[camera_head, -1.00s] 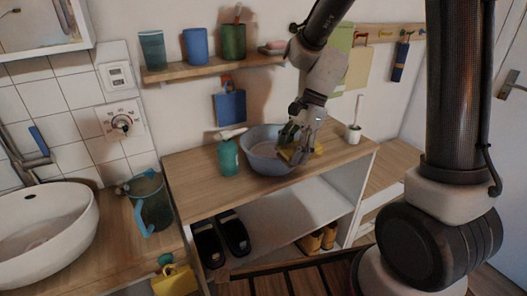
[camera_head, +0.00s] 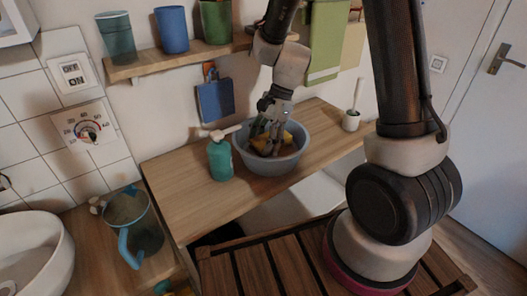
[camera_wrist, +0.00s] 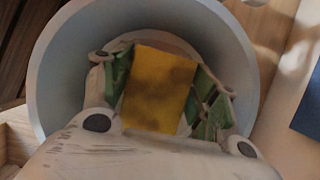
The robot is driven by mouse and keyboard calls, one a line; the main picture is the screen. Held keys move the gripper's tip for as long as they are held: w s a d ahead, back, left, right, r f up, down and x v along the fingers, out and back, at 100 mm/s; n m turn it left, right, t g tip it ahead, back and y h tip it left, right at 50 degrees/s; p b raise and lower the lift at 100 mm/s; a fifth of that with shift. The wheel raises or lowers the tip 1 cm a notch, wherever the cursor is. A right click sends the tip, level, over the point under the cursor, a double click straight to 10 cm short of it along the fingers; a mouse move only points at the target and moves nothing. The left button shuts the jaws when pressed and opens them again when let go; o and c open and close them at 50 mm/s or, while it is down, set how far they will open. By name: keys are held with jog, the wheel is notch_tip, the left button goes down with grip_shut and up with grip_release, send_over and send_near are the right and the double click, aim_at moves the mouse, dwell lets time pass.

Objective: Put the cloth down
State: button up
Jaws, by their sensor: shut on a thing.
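A yellow cloth (camera_wrist: 158,88) is between the green-padded fingers of my gripper (camera_wrist: 160,95) in the wrist view. My gripper (camera_head: 266,138) is shut on it and points down into a grey-blue basin (camera_head: 268,166). The cloth also shows as a yellow patch (camera_head: 288,137) in the head view, low within the basin's rim. The basin's wall (camera_wrist: 50,75) surrounds the fingers in the wrist view. I cannot tell whether the cloth touches the basin's bottom.
The basin stands on a wooden bench top (camera_head: 190,200). A teal pump bottle (camera_head: 220,160) is close on its left. A white brush holder (camera_head: 350,121) stands to the right. A wall shelf (camera_head: 185,61) with cups is above. Bare bench top lies front left.

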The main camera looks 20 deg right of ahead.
jog(key=shift+f, duration=1.9)
jog(key=shift+f, duration=0.1)
jog(key=o, duration=1)
